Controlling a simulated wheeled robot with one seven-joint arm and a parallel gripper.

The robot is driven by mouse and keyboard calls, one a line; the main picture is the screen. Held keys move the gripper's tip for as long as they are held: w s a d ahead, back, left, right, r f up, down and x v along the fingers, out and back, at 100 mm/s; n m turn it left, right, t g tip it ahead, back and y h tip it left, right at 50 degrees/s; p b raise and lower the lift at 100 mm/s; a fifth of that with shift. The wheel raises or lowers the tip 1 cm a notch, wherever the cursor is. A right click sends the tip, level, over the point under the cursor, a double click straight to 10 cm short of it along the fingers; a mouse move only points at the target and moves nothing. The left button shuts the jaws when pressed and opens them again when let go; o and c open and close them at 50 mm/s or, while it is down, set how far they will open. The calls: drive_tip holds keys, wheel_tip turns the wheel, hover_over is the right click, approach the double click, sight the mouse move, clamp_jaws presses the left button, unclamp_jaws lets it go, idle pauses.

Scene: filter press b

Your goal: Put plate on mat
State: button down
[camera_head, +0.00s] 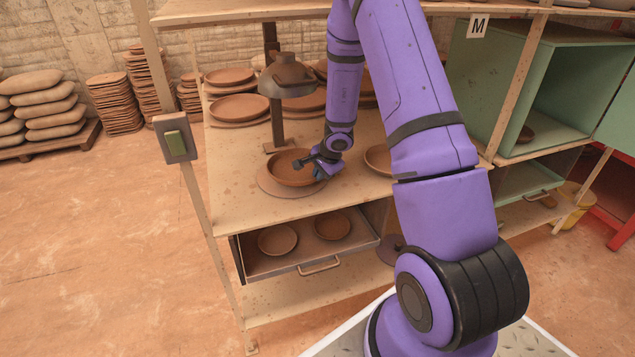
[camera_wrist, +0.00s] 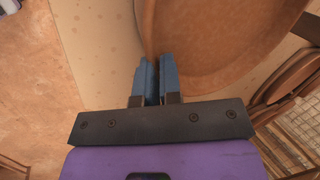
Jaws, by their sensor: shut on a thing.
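A round terracotta plate (camera_head: 288,170) is at the front of the wooden worktop, over a flat round brown mat (camera_head: 270,187). The mat shows as a rim around the plate's front and left side. I cannot tell whether the plate touches the mat or is held just above it. My gripper (camera_head: 318,163) is at the plate's right edge. In the wrist view my gripper's blue fingers (camera_wrist: 158,78) are shut on the rim of the plate (camera_wrist: 225,45). The fingertips partly hide the gripped rim.
A press with a post and dark head (camera_head: 286,78) stands behind the plate. Another plate (camera_head: 378,158) lies to the right, partly behind my arm. An open drawer (camera_head: 300,262) below holds two plates. Stacked plates fill the back. A green cabinet (camera_head: 515,90) stands at right.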

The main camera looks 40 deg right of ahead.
sight(315, 188)
drive_tip(key=shift+w+a, duration=0.25)
drive_tip(key=shift+w, duration=0.15)
drive_tip(key=shift+f, duration=1.75)
drive_tip(key=c, duration=1.3)
unclamp_jaws()
drive_tip(key=shift+f, duration=0.15)
